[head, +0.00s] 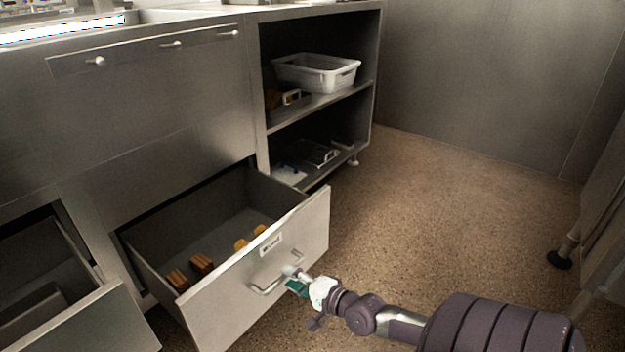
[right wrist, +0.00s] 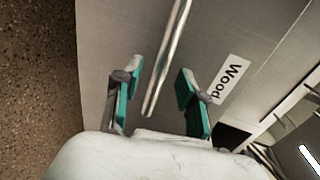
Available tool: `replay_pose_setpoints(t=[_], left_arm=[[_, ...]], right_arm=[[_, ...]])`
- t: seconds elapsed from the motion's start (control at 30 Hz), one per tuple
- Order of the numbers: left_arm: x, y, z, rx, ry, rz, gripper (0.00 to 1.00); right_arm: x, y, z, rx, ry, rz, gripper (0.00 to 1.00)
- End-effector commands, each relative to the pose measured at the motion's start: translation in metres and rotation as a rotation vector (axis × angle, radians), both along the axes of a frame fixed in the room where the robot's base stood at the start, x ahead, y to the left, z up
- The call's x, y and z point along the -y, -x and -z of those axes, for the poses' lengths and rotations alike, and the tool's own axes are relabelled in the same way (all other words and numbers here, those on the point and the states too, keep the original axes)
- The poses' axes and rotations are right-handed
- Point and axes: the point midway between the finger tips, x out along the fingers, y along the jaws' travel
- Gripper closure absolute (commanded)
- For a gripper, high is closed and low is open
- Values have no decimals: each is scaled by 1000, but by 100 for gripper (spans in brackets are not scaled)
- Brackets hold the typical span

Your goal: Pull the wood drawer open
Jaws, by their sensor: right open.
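The wood drawer (head: 262,270) is a steel drawer that stands pulled well out of the cabinet. Its front carries a bar handle (head: 272,284) and a white label, which reads "Wood" in the right wrist view (right wrist: 230,80). Several wooden blocks (head: 201,263) lie inside. My right gripper (head: 293,281) is at the right part of the handle. In the right wrist view its green-padded fingers (right wrist: 157,93) are open, with the handle bar (right wrist: 168,55) running between them; I see no finger closed on it. My left gripper is not in view.
Another open drawer (head: 85,325) is at the lower left. Open shelves to the right hold a white perforated basket (head: 318,72) and, below, a metal tray (head: 316,153). The speckled floor (head: 450,210) to the right is clear.

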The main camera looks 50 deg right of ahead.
Motion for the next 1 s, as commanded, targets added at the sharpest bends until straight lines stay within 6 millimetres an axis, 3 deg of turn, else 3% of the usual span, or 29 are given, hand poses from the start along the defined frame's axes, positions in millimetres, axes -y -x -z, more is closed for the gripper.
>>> replay_pose_setpoints(t=[0.2,0.4,0.6,1.0], left_arm=[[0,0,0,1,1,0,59],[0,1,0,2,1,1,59],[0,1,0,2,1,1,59],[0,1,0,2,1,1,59]], right_arm=[[3,47,-8,-6,1,-3,59],[6,76,-14,-5,1,-2,59],[7,88,-18,-2,0,-1,59],[7,89,-18,-1,0,-1,59]])
